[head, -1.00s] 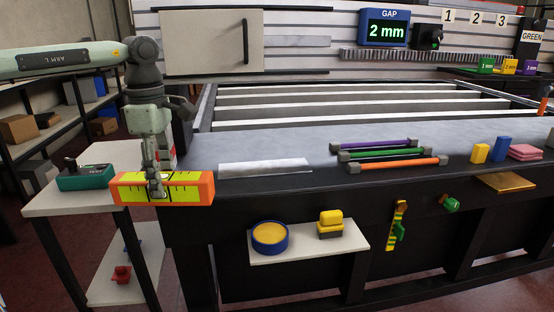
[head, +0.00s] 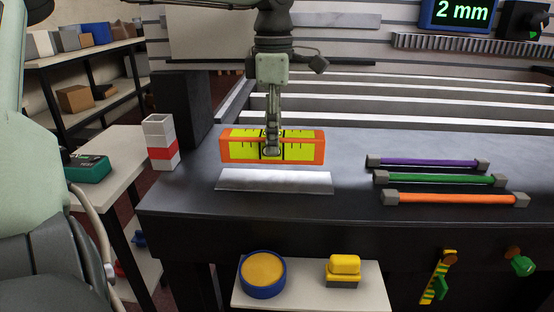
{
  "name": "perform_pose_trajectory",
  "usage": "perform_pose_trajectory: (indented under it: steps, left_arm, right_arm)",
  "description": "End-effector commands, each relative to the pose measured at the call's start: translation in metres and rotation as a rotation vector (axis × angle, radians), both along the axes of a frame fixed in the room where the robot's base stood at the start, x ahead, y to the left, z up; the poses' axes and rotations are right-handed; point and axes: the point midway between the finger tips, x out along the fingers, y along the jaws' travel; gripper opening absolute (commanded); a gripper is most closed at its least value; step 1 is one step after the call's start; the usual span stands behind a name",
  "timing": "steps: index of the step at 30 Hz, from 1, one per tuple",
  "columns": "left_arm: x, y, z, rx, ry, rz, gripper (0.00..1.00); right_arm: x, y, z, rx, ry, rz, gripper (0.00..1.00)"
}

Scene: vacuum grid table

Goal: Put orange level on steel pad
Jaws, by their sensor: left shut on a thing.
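The orange level (head: 230,149), with a yellow marked face, is held by my left gripper (head: 271,150). The gripper points down and is shut on the level's middle, hiding part of its face. The level is roughly horizontal, just above or behind the steel pad (head: 275,181) in the picture. The steel pad is a flat, bright strip lying near the table's front edge. I cannot tell whether the level touches the table surface. My right gripper is not in view.
Purple (head: 425,162), green (head: 440,180) and orange (head: 455,199) rods lie to the right on the table. A white block with a red band (head: 160,142) stands to the left. Below the front edge, a shelf (head: 310,292) holds a round blue-rimmed tin (head: 263,274) and a yellow block (head: 343,268).

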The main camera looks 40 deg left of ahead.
Motion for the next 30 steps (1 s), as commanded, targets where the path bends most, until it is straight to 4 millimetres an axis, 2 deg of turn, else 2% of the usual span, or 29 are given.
perform_pose_trajectory:
  steps: [8,14,23,24,28,30]
  left_arm:
    - [0.000,0.000,-0.022,0.001,-0.002,-0.001,0.00]
    - [0.000,0.000,-0.048,0.001,-0.002,-0.001,0.00]
    - [0.001,0.000,-0.051,0.002,-0.004,0.000,0.00]
    - [0.000,0.000,-0.051,0.001,-0.002,0.000,0.47]
    - [0.000,0.001,-0.051,0.001,-0.002,0.000,0.63]
    - [0.000,0.001,-0.051,0.001,-0.002,0.000,0.63]
  right_arm:
    - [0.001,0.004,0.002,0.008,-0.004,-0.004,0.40]
    - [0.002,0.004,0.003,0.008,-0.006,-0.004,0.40]
    - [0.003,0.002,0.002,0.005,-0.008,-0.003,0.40]
    - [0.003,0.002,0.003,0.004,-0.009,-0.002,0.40]
    - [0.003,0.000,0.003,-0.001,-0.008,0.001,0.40]
    - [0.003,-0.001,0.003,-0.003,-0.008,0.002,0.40]
